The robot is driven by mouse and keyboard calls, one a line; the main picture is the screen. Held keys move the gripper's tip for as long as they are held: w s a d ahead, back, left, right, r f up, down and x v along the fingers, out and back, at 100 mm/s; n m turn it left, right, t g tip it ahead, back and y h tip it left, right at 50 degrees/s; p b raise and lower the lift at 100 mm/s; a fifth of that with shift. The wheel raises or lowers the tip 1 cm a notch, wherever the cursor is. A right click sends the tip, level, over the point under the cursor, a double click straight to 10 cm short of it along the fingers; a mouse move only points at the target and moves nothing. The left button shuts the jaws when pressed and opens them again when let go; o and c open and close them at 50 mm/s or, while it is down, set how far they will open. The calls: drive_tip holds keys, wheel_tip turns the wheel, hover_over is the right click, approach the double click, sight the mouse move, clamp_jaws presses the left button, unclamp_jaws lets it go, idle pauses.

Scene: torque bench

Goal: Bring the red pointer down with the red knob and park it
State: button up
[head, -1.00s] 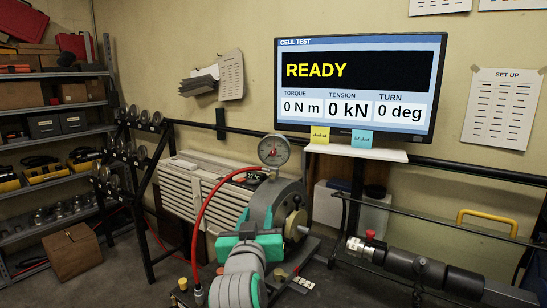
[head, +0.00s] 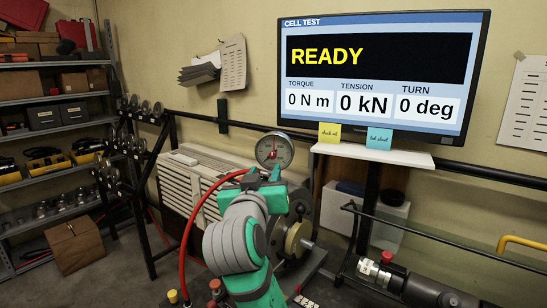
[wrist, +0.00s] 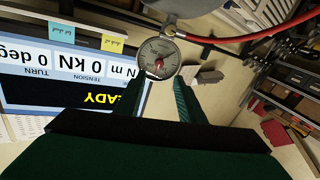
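The round dial gauge (head: 275,150) has a white face and stands on top of the machine. Its face also shows in the wrist view (wrist: 160,57), upside down. A small red mark at the dial's middle, seemingly the red knob (wrist: 159,63), shows there; the red pointer is too small to read exactly. My gripper (head: 263,174) is just below and in front of the dial in the head view. In the wrist view its two fingers (wrist: 157,92) are spread apart, with the dial beyond and between their tips. Nothing is held, and I see no clear contact.
A red hose (head: 192,225) curves beside my arm to the gauge's base. The screen (head: 380,75) reads READY, 0 N m, 0 kN, 0 deg. A white shelf (head: 375,155) juts out below it. A wheel-like machine part (head: 298,238) lies right of my arm.

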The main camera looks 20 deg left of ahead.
sight(273, 156)
drive_tip(key=w, duration=0.3)
drive_tip(key=w+a, duration=0.1)
drive_tip(key=w, duration=0.6)
drive_tip(key=shift+a, duration=0.25)
clamp_jaws()
